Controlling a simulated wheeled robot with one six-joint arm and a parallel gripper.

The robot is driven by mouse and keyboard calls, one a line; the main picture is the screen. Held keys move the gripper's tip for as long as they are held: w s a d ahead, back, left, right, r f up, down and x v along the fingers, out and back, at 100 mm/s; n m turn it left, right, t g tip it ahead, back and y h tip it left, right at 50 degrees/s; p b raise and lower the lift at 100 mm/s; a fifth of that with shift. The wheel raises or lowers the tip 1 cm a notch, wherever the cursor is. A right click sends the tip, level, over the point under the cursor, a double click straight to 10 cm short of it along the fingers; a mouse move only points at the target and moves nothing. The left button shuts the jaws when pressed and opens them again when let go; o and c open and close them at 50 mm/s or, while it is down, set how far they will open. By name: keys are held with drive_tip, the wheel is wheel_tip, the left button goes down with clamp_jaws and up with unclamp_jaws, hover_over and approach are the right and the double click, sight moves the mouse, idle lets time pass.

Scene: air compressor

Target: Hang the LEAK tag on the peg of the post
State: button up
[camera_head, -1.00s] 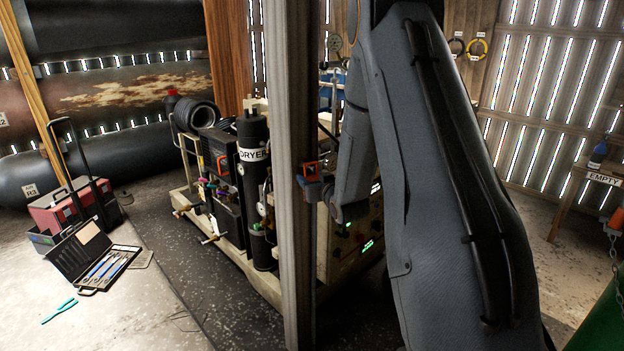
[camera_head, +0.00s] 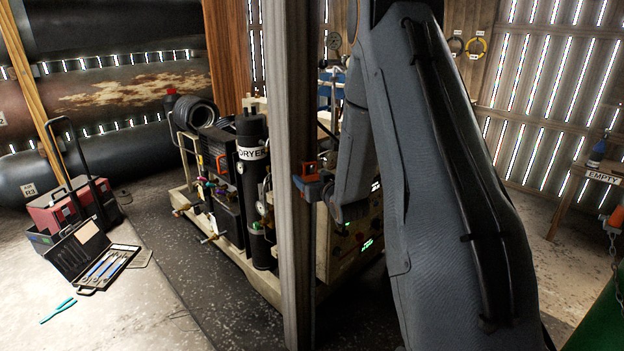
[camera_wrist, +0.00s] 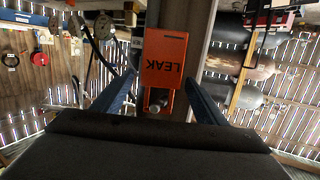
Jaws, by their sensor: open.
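The orange LEAK tag (camera_wrist: 165,62) is in front of the post (camera_wrist: 200,25) in the wrist view, with its lettering upside down there. A round metal end, apparently the peg (camera_wrist: 155,107), shows within the opening of the tag's orange loop. I cannot tell whether the tag's weight rests on it. My gripper (camera_wrist: 159,78) is open, with one blue finger on each side of the tag and gaps beside the loop. In the head view my gripper (camera_head: 311,187) is at the post (camera_head: 291,110), with the small orange tag (camera_head: 308,168) beside it; the peg cannot be made out there.
The compressor skid with the DRYER cylinder (camera_head: 252,180) stands just behind the post. A red toolbox (camera_head: 68,205) and an open tool case (camera_head: 95,262) lie on the floor at left. A table labelled EMPTY (camera_head: 602,177) is at right.

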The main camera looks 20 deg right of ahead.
drive_tip(key=shift+s+a, duration=0.1)
drive_tip(key=shift+a, duration=0.05)
drive_tip(key=shift+s, duration=0.35)
drive_tip(key=s+r+b, duration=0.1)
drive_tip(key=s+b, duration=0.1)
drive_tip(key=s, duration=0.4)
drive_tip(key=shift+s+a+r, duration=0.15)
drive_tip(key=shift+s, duration=0.25)
drive_tip(key=s+a+f+g, duration=0.5)
drive_tip(key=s+a+g, duration=0.3)
drive_tip(key=s+a, duration=0.2)
drive_tip(key=s+a+g, duration=0.3)
drive_tip(key=s+a, duration=0.1)
drive_tip(key=s, duration=0.5)
drive_tip(key=s+a+g+y, duration=0.1)
drive_tip(key=s+a+g, duration=0.2)
drive_tip(key=s, duration=0.6)
drive_tip(key=shift+s+a+f+n+g, duration=0.2)
drive_tip(key=shift+a+f+n+g, duration=0.15)
drive_tip(key=shift+a+n+g, duration=0.1)
drive_tip(key=shift+c, duration=0.6)
